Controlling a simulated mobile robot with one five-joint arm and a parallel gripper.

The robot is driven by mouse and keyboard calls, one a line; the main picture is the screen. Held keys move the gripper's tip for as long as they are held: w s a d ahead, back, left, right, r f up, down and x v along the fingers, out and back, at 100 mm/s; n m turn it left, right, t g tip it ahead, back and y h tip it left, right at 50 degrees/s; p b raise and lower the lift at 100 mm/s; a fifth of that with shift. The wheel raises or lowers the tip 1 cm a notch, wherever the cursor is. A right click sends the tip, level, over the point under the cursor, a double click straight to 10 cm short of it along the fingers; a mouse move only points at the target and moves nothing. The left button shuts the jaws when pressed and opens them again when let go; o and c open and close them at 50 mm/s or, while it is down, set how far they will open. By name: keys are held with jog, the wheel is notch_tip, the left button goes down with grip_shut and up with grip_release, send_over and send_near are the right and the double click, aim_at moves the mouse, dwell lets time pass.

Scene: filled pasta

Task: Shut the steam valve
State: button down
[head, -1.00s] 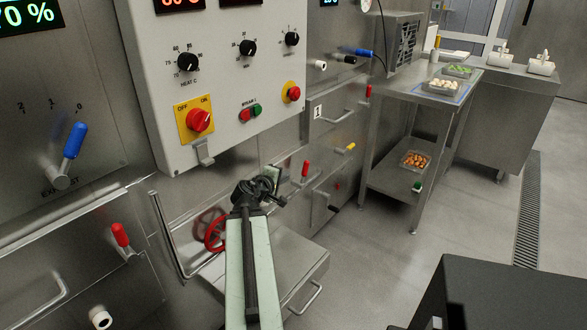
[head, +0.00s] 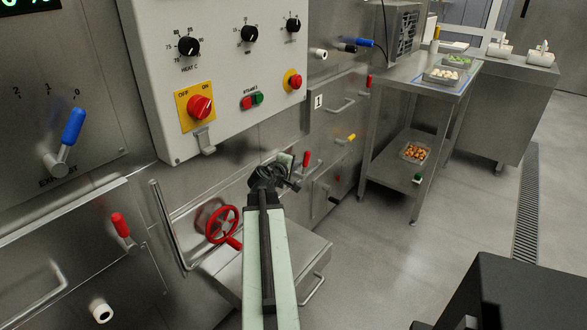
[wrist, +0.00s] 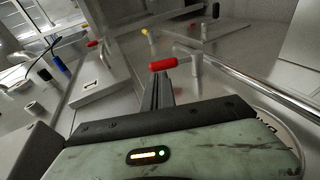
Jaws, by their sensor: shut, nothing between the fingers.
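The red handwheel (head: 222,224), which I take as the steam valve, is on the steel front below the control box in the head view. A red grip (head: 234,243) sticks out at its lower right. My gripper (head: 287,164) is right of the wheel and above it in the picture, apart from it. It is shut and empty. In the wrist view the narrow shut fingers (wrist: 158,88) point toward a red-tipped lever (wrist: 163,64); whether they touch it I cannot tell. I do not make out the wheel in the wrist view.
A steel bar handle (head: 168,225) stands left of the wheel. A steel box (head: 285,262) with a handle is below it. The control box (head: 215,80) hangs above. A blue lever (head: 73,127) and red lever (head: 121,225) are further left.

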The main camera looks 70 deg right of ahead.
aim_at(306, 158)
jog(key=x, duration=0.2)
jog(key=b+x, duration=0.1)
jog(key=x, duration=0.1)
jog(key=b+x, duration=0.1)
jog(key=x, duration=0.2)
jog(key=shift+w+d+f, duration=0.1)
jog(key=shift+w, duration=0.2)
jog(key=shift+d+f, duration=0.1)
jog(key=shift+d, duration=0.3)
jog(key=shift+w, duration=0.1)
